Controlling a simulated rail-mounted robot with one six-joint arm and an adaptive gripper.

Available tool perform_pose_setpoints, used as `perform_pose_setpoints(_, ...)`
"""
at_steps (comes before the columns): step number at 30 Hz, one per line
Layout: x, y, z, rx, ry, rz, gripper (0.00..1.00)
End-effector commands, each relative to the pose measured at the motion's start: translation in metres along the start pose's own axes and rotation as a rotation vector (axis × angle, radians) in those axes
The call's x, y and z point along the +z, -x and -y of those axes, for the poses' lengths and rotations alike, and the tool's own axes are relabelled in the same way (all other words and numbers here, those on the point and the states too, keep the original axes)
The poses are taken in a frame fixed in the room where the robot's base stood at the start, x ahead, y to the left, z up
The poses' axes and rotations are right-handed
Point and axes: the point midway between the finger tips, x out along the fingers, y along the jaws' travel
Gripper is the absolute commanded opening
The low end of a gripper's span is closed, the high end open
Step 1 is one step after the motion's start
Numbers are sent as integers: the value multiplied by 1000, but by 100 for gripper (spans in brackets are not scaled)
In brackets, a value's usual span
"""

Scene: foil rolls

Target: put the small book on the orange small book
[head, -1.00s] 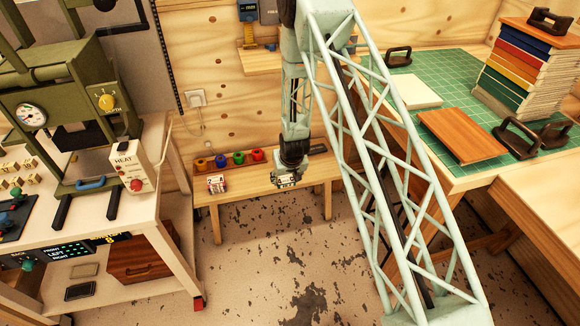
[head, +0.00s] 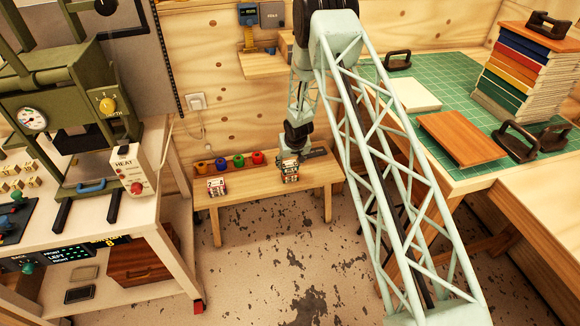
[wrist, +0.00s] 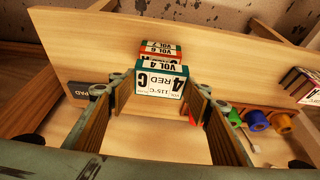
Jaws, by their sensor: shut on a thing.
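My gripper (wrist: 160,98) is shut on a small book (wrist: 160,87) with a white "RED 4 C" label and a teal "VOL 4" edge.
The low wooden bench (head: 265,195) carries another small stack (head: 217,187) at its left. Several coloured foil rolls (head: 239,160) stand along its back. A dark pad (wrist: 78,89) lies beside the books in the wrist view. The bench's front middle is clear.

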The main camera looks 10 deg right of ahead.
Motion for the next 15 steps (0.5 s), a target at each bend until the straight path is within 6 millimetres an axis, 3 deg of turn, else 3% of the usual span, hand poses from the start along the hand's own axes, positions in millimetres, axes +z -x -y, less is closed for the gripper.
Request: perform_pose_setpoints(15,-3,-3,-2,0,-1,1,34)
